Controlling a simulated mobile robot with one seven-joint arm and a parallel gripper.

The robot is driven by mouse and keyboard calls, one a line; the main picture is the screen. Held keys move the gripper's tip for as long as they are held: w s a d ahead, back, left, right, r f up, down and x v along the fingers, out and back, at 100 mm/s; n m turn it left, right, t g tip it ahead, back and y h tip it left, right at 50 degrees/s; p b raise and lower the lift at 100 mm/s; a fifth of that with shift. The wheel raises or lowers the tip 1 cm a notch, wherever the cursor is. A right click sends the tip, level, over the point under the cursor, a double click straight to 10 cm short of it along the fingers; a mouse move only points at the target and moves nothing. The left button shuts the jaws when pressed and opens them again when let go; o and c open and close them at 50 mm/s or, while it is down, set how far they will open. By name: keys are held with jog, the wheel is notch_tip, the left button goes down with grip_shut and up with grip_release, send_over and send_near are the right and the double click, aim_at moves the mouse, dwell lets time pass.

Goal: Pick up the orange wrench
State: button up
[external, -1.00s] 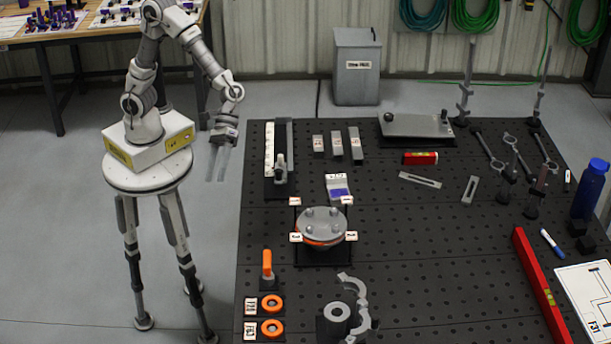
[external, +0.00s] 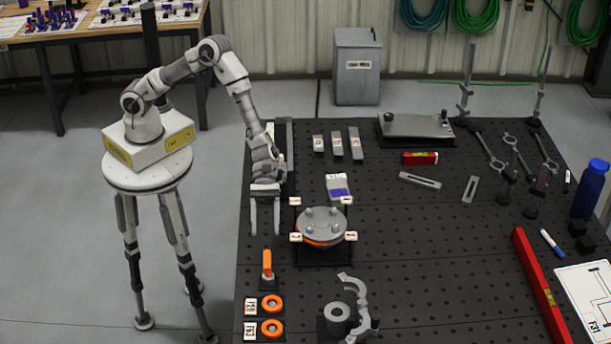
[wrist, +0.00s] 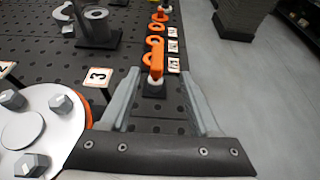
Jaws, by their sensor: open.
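The orange wrench (external: 267,263) shows as an upright orange piece on a small black base near the left edge of the black pegboard table. In the wrist view the orange wrench (wrist: 157,58) appears ahead, between the lines of the two fingers, with a pale round part at its near end. My gripper (external: 265,232) is open and empty, fingers pointing down, above the table and behind the wrench in the external view. The open fingers also show in the wrist view (wrist: 161,80). The wrench's lower part is hard to make out.
A round grey plate with bolts and an orange rim (external: 322,228) stands close to the right of my gripper. Two orange rings (external: 271,303) with labels lie in front of the wrench. A grey cylinder (external: 337,318) stands farther right. Bare pegboard lies between wrench and plate.

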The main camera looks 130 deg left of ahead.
aim_at(266, 259)
jog(key=p+x, duration=0.2)
jog(key=x, duration=0.8)
jog(key=shift+w+a, duration=0.15)
jog(key=shift+w, duration=0.05)
grip_shut()
